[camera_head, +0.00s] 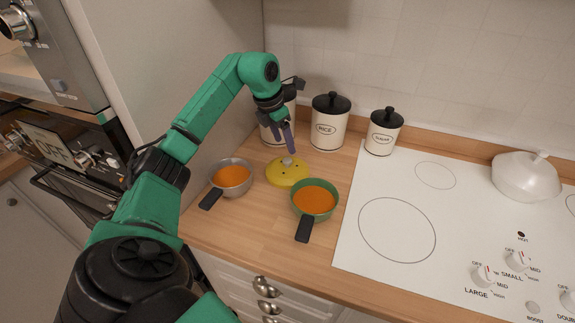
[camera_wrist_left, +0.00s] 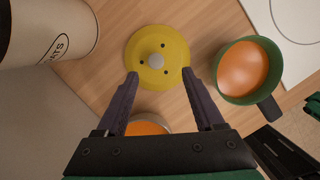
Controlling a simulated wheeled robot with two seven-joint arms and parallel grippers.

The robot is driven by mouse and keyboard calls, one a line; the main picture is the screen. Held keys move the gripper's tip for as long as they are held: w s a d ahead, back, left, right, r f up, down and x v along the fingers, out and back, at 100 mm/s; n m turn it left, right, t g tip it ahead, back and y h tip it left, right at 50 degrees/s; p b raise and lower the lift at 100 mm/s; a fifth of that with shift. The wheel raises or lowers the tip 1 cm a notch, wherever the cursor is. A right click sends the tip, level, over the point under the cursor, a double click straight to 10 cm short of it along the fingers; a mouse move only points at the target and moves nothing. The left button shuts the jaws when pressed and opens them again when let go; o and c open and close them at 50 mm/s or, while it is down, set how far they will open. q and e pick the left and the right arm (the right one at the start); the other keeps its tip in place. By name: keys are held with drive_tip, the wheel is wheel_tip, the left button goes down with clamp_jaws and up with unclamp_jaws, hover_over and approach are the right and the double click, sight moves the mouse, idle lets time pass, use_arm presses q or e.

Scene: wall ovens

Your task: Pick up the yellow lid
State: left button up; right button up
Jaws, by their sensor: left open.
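The yellow lid (camera_head: 288,174) lies on the wooden counter between two pans, its pale round knob on top. It also shows in the left wrist view (camera_wrist_left: 170,46), with several small dark holes around the knob. My left gripper (camera_head: 292,151) points down just above and behind the lid in the head view. In the left wrist view my left gripper (camera_wrist_left: 160,73) is open, its two fingers apart and empty, with the lid beyond and between the fingertips. My right gripper is not in view.
A grey pan (camera_head: 246,189) of orange soup stands left of the lid, and a green pan (camera_head: 336,190) of it stands close at right. Canisters labelled rice (camera_head: 327,133) and another (camera_head: 380,142) stand behind. A white cooktop (camera_head: 350,250) with a white pot (camera_head: 525,178) is right.

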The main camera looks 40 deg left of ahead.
sight(287, 160)
use_arm(q)
drive_tip(key=x, duration=0.2)
drive_tip(key=p+x, duration=0.1)
drive_tip(key=x, duration=0.1)
drive_tip(key=a+p+x, duration=0.1)
drive_tip(key=x, duration=0.2)
drive_tip(key=shift+s+f, duration=0.15)
drive_tip(key=shift+s, duration=0.05)
drive_tip(key=shift+d+f, duration=0.1)
drive_tip(key=shift+f, duration=0.1)
drive_tip(key=shift+w+f, duration=0.1)
drive_tip(key=shift+c, duration=0.6)
clamp_jaws()
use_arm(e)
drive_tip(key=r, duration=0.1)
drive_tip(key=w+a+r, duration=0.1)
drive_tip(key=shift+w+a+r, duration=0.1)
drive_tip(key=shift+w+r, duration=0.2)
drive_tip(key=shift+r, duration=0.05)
